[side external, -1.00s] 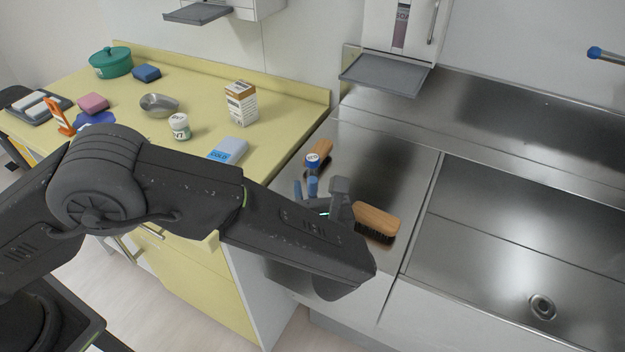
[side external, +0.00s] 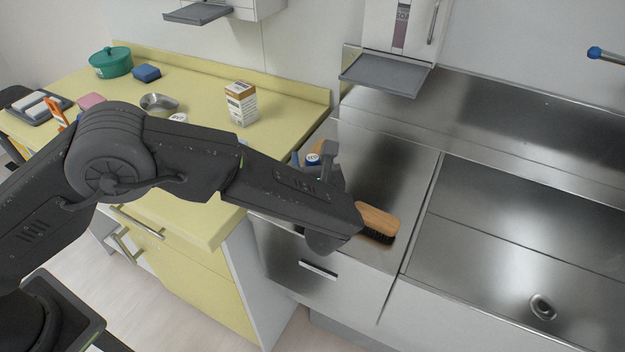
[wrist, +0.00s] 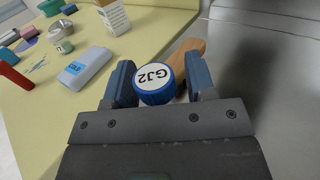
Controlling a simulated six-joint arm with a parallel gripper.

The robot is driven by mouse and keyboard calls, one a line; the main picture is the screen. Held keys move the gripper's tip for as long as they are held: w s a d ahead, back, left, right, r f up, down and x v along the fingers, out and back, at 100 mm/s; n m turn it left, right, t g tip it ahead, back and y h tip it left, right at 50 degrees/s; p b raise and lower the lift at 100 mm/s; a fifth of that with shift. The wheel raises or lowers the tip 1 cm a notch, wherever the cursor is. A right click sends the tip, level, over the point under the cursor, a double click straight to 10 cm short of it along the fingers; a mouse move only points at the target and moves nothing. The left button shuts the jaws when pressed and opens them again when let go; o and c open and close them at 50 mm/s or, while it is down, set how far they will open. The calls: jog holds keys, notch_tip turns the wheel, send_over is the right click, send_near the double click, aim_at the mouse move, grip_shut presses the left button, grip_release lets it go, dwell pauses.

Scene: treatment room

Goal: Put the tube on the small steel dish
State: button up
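The side view partly hides my gripper (side external: 308,165). The small steel dish (side external: 160,104) sits on the yellow counter; it also shows at upper left in the wrist view (wrist: 60,30).
The sink (side external: 530,230) lies right.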

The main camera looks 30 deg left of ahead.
jog(key=c, duration=0.9)
jog(key=shift+r, duration=0.1)
